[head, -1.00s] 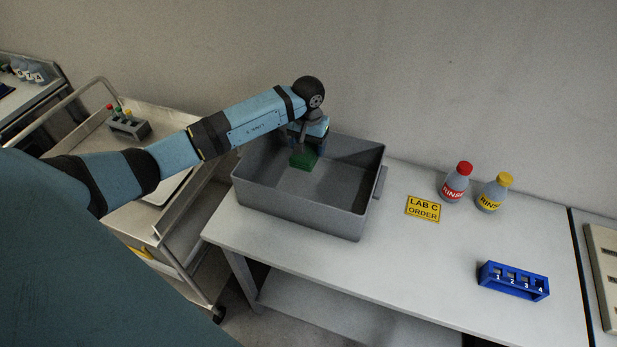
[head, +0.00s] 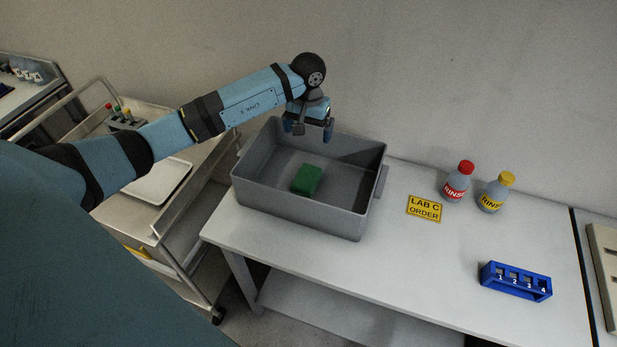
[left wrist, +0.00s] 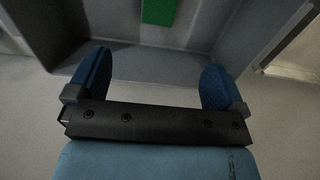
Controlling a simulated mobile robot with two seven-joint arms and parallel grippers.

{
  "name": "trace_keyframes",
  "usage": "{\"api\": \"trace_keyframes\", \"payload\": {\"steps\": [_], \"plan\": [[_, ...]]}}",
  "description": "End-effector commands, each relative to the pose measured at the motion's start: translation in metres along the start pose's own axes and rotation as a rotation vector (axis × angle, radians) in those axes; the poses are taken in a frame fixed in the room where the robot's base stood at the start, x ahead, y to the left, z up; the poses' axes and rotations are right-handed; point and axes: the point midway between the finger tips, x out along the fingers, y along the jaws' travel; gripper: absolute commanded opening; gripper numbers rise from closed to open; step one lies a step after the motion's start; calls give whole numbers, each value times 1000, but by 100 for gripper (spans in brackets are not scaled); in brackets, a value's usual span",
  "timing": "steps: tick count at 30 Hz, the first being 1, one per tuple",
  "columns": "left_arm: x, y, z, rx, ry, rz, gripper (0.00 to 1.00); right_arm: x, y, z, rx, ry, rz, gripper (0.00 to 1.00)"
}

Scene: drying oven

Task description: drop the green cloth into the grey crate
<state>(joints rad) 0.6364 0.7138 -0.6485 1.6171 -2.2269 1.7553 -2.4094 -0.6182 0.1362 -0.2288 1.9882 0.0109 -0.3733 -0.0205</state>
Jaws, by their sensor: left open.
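The green cloth (head: 306,179) lies on the floor of the grey crate (head: 300,215), towards its left side. It also shows in the left wrist view (left wrist: 159,11) at the top edge, partly cut off. The crate stands on the white table. My left gripper (head: 308,135) is open and empty above the crate's back part, clear of the cloth. Its two blue fingers (left wrist: 158,85) are spread wide in the left wrist view. My right gripper is not in these views.
A yellow label card (head: 424,208), a red-capped bottle (head: 457,182), a yellow-capped bottle (head: 494,194) and a blue numbered rack (head: 515,282) are on the table right of the crate. A metal cart (head: 178,215) with a white tray (head: 157,182) stands at the left.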

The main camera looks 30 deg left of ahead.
Motion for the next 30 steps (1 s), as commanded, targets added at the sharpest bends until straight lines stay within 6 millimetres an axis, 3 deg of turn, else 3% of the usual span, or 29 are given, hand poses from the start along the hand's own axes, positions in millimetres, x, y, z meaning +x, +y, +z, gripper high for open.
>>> {"api": "trace_keyframes", "payload": {"steps": [6,12,30], "plan": [[-50,0,-1,1,6,-1,98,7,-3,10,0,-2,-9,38],[-79,0,0,1,3,-1,98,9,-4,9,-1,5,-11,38],[-88,0,0,0,0,0,98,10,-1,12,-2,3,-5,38]]}}
